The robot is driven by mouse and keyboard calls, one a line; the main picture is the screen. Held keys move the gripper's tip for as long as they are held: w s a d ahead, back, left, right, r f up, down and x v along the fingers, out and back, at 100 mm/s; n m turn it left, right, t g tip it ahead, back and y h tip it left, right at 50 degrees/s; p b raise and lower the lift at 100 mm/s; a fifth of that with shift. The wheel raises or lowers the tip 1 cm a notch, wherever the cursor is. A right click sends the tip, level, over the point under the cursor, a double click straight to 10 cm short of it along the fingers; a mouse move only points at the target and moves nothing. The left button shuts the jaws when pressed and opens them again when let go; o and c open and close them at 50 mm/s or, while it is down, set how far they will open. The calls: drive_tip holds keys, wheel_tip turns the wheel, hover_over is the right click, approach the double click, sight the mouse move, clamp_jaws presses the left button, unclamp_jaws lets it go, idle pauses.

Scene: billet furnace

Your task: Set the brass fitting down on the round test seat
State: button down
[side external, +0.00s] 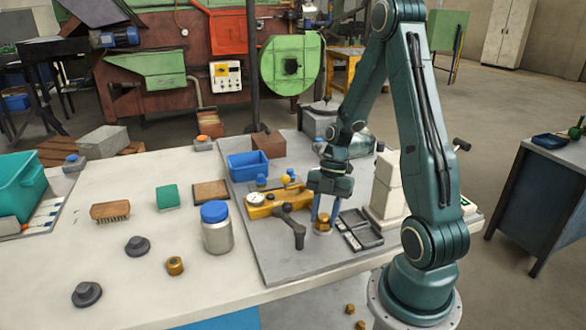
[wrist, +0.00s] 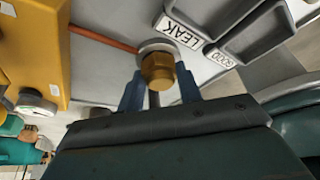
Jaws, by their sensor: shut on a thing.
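My gripper (side external: 323,214) points down over the grey plate, its two blue fingers shut on a hex brass fitting (side external: 323,226). In the wrist view the fitting (wrist: 158,72) is between the blue fingertips (wrist: 160,92). The round test seat (wrist: 148,46) shows as a pale ring directly behind the fitting, which hides most of it. The fitting is lined up with the seat and very close to it; I cannot tell whether they touch. An orange line (wrist: 105,40) runs to the seat from the yellow test unit (side external: 278,203).
A dark lever (side external: 293,226) stands just left of my gripper. A two-compartment tray (side external: 360,232) lies close on the right, labelled LEAK (wrist: 188,34) in the wrist view. Pale blocks (side external: 386,190) stand behind it. A jar (side external: 217,235) and another brass fitting (side external: 175,266) are further left.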

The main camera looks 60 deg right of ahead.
drive_tip(key=shift+f, duration=0.1)
drive_tip(key=c, duration=0.9)
unclamp_jaws()
drive_tip(key=shift+c, duration=0.2)
drive_tip(key=v, duration=1.2)
